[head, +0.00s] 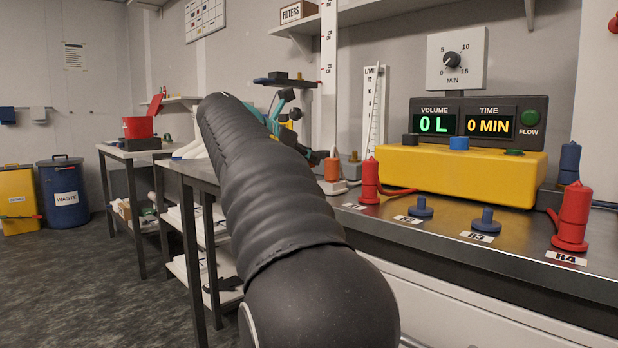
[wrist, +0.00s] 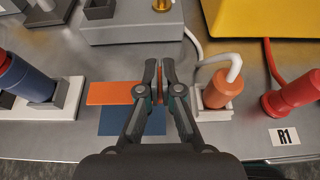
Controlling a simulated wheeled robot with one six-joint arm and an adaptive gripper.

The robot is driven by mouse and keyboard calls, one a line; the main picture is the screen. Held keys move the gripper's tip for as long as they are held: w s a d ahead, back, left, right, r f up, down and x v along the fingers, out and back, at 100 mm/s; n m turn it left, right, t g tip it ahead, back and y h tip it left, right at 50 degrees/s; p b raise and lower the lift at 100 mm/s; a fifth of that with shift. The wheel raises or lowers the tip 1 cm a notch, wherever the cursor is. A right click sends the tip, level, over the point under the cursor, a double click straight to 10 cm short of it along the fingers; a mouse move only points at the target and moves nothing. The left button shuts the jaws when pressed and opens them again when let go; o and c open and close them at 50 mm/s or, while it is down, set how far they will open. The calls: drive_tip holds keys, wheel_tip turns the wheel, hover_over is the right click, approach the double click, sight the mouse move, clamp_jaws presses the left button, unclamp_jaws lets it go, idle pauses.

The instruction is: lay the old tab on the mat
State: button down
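In the wrist view my gripper (wrist: 160,66) points down at the bench with its fingers nearly together. A thin orange-brown piece, which looks like the old tab (wrist: 160,82), shows edge-on between the fingertips. Under the fingers lie a flat orange rectangle (wrist: 112,93) and a flat blue rectangle (wrist: 116,122), side by side on the metal top. I cannot tell which of them is the mat. The fingers hide part of both, and I cannot tell whether the tab touches the surface.
An orange plug (wrist: 217,90) with a white cable stands close right of the fingers. A red plug (wrist: 292,96) stands by the R1 label. A blue cylinder (wrist: 30,80) in a white holder is at left, and a grey box (wrist: 130,30) is behind. The yellow meter (head: 455,170) stands farther right.

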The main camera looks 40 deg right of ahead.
drive_tip(key=shift+f+b, duration=0.8)
drive_tip(key=shift+f, duration=1.15)
drive_tip(key=shift+f, duration=0.1)
drive_tip(key=c, duration=1.3)
unclamp_jaws()
drive_tip(key=shift+a+r, duration=0.2)
drive_tip(key=shift+r, duration=0.05)
drive_tip(key=p+v, duration=0.2)
drive_tip(key=v, duration=0.9)
drive_tip(key=shift+a+p, duration=0.25)
drive_tip(key=shift+p, duration=0.15)
